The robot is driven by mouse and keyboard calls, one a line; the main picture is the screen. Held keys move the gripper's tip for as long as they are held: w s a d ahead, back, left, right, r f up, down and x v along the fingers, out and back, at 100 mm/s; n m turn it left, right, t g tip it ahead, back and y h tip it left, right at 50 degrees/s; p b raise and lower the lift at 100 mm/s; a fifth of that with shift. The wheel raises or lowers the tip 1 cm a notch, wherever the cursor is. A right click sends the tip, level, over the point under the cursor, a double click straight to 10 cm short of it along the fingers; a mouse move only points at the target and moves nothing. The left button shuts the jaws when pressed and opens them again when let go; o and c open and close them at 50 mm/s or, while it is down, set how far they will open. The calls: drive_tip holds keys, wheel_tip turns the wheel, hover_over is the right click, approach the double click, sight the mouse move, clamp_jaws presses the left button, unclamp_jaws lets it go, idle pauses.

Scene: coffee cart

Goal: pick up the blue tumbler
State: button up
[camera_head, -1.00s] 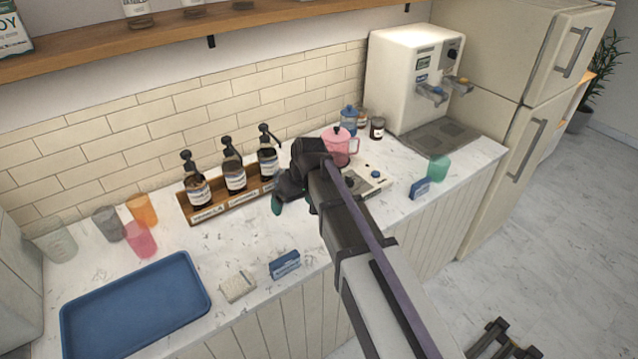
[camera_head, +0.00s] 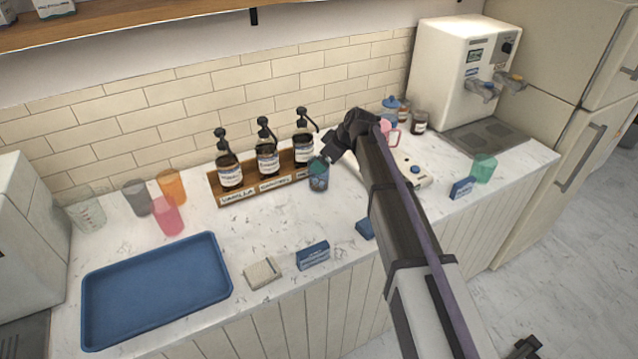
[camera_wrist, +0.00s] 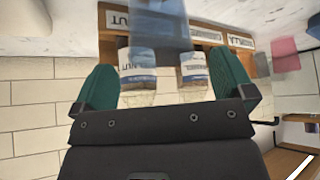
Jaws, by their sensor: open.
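The blue tumbler (camera_head: 319,183) stands on the marble counter in front of the right-hand syrup bottle. In the wrist view the translucent blue tumbler (camera_wrist: 160,28) shows at the top centre, between the lines of the two teal fingers and just beyond their tips. My gripper (camera_head: 318,166) is at the tumbler's upper part in the head view, and its finger partly covers the rim. In the wrist view my gripper (camera_wrist: 164,66) has its fingers wide apart with nothing held between them. I cannot tell whether a finger touches the tumbler.
A wooden rack (camera_head: 237,198) with syrup bottles (camera_head: 267,162) stands close behind the tumbler. Orange (camera_head: 172,187), pink (camera_head: 167,216) and grey (camera_head: 137,197) cups stand at left. A blue tray (camera_head: 157,290) lies in front. A green cup (camera_head: 483,168) stands at right.

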drive_tip(key=b+x, duration=0.4)
drive_tip(key=x, duration=0.1)
drive_tip(key=shift+f, duration=0.15)
drive_tip(key=shift+r, duration=0.25)
drive_tip(key=shift+c, duration=0.2)
drive_tip(key=c, duration=1.4)
drive_tip(key=shift+r+p, duration=0.1)
drive_tip(key=shift+p, duration=0.25)
